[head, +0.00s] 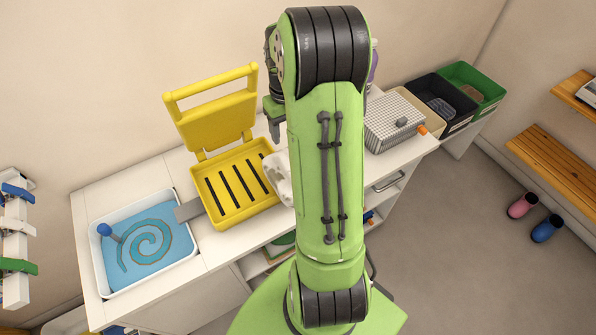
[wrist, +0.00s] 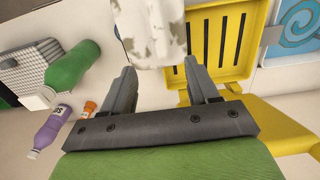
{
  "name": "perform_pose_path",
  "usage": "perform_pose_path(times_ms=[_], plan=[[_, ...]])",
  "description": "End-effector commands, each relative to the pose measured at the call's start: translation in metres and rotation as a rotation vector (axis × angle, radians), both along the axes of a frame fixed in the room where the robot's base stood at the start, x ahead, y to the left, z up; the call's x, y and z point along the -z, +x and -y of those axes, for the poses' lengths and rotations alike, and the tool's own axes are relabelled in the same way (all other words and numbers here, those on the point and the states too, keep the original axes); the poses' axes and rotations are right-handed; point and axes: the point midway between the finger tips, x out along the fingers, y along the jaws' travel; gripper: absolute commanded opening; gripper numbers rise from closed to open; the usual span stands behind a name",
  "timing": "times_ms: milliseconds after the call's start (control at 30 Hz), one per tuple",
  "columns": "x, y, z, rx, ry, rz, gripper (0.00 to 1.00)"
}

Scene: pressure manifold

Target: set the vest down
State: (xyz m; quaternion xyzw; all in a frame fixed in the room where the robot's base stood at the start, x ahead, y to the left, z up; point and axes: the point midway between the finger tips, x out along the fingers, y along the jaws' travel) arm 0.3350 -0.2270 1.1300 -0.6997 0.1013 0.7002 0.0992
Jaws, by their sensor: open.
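A white item with grey-green blotches, which looks like the vest (head: 278,176), lies on the counter against the right edge of the yellow tray (head: 208,206). My arm hides its right part. In the wrist view the vest (wrist: 150,28) shows just beyond my fingertips, its near edge between their lines. My gripper (wrist: 159,75) is open, with nothing held between its fingers. In the head view my gripper (head: 274,126) shows dark beside my arm, behind the vest and partly hidden.
The yellow lid (head: 213,112) stands raised behind the tray. A white basin (head: 103,287) with a blue spiral is at left. A grid-patterned box (head: 394,122) and black and green bins (head: 474,88) are at right. A purple bottle (wrist: 50,130) and green bottle (wrist: 72,64) are near my gripper.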

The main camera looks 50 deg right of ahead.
Motion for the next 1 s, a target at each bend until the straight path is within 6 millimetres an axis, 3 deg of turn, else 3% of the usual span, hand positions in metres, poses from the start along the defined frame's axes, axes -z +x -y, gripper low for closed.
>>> perform_pose_path(times_ms=[300,400,800,1000], plan=[[0.079,-0.002,-0.001,0.000,0.005,-0.006,0.60],[0.096,-0.001,-0.001,0.000,0.003,-0.002,0.60],[0.153,0.002,0.001,0.000,0.002,-0.002,0.60],[0.154,0.002,0.001,0.000,-0.001,0.001,0.60]])
